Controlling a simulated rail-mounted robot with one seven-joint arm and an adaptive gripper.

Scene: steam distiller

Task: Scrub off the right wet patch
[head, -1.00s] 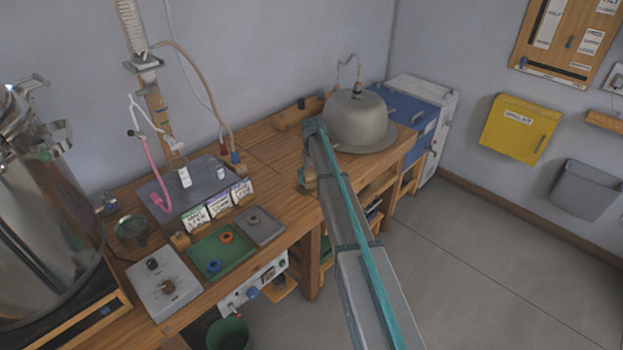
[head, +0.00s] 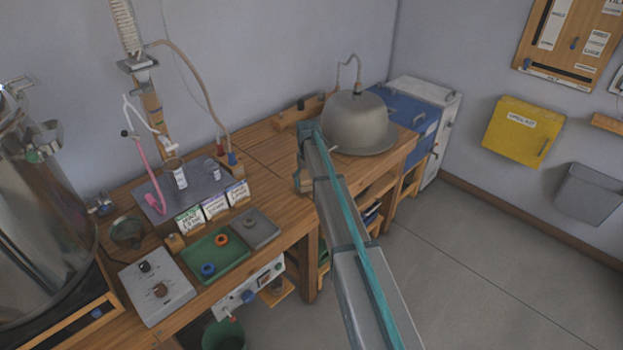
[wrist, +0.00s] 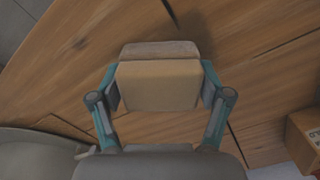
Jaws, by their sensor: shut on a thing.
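My gripper (wrist: 160,92) is shut on a tan scrubbing block (wrist: 158,85), seen in the wrist view between the teal fingers. The block is over the wooden bench top (wrist: 265,60); I cannot tell whether it touches the wood. In the head view my gripper (head: 303,180) is near the bench's front edge, left of the grey metal dome, and mostly hidden by my arm. No wet patch can be made out clearly; the block and arm cover part of the bench.
The grey dome (head: 358,122) stands just right of my gripper. To the left are label cards (head: 215,207), a green tray (head: 217,258), a grey tray (head: 256,229) and a control box (head: 157,288). Bare wood lies between cards and gripper.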

